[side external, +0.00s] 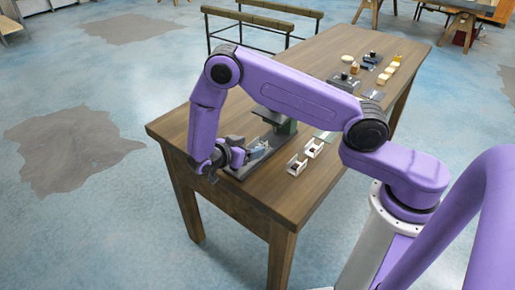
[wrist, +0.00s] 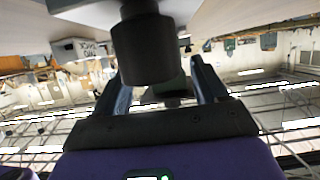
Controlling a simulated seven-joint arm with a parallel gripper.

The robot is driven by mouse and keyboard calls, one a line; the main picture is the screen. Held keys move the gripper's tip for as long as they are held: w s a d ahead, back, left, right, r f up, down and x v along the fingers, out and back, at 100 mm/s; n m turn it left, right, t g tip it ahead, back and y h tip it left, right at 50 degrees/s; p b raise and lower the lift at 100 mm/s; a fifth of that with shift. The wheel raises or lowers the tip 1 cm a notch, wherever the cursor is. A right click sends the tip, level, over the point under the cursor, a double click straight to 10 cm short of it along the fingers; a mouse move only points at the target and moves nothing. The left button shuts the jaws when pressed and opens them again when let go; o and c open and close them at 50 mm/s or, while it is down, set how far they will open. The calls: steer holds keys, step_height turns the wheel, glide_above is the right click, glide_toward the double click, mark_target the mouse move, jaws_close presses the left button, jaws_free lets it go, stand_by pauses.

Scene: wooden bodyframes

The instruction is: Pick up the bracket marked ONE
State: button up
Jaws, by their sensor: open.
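Two small pale brackets, one nearer (side external: 297,164) and one farther (side external: 313,147), stand on the wooden table (side external: 262,190) in the side view. Their markings are too small to read there, so I cannot tell which is ONE. My gripper (side external: 211,169) is at the table's near left edge, left of both brackets and apart from them. In the wrist view my gripper (wrist: 162,78) has its two fingers spread. A dark cylinder (wrist: 143,48) shows in front of and between them. A pale block with dark lettering (wrist: 82,50) is at upper left; its lettering is not clearly legible.
A grey tray-like fixture (side external: 262,150) with small parts and a dark green machine (side external: 275,122) stand close beside my gripper. Several small items (side external: 370,68) lie at the table's far end. The table middle is partly hidden by my arm.

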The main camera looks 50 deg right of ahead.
mark_target(255, 144)
steer(key=shift+x, duration=2)
steer(key=shift+w, duration=0.15)
steer(key=c, duration=1.2)
